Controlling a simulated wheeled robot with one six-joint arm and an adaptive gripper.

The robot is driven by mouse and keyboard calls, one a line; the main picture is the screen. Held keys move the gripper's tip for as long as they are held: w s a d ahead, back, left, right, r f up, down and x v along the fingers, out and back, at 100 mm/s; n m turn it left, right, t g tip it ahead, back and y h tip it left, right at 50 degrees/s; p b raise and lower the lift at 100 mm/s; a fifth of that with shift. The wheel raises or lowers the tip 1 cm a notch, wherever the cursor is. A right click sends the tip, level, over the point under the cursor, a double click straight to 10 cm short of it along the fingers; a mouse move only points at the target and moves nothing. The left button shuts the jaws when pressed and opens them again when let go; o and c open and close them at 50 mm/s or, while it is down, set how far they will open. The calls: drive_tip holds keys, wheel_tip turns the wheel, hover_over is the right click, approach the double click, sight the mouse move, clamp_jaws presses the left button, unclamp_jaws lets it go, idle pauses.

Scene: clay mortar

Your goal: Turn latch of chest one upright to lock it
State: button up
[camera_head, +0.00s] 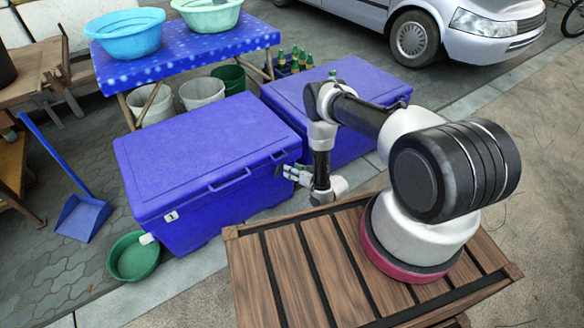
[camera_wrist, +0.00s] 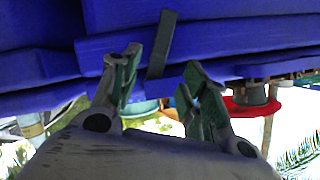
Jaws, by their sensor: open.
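Chest one (camera_head: 205,165) is a closed blue cooler with a small "1" label on its left front corner. My gripper (camera_head: 281,171) is at the right end of its front side, close to the wall. In the wrist view, the dark, flat latch (camera_wrist: 162,42) slants across the seam of the blue chest (camera_wrist: 225,38). My gripper's green-padded fingers (camera_wrist: 160,78) are spread apart, with the latch's lower end between or just beyond them. I cannot tell whether they touch it. The latch is not clear in the head view.
A second blue chest (camera_head: 345,95) stands close behind on the right. A blue table (camera_head: 190,45) holds two basins. A green basin (camera_head: 133,257) lies by chest one's left corner, near a blue dustpan (camera_head: 82,217). A slatted wooden platform (camera_head: 305,270) is in front.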

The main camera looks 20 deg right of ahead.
sight(282, 166)
drive_tip(key=x, duration=0.7)
drive_tip(key=shift+w+a+f, duration=0.1)
drive_tip(key=shift+w+a, duration=0.05)
drive_tip(key=shift+w, duration=0.2)
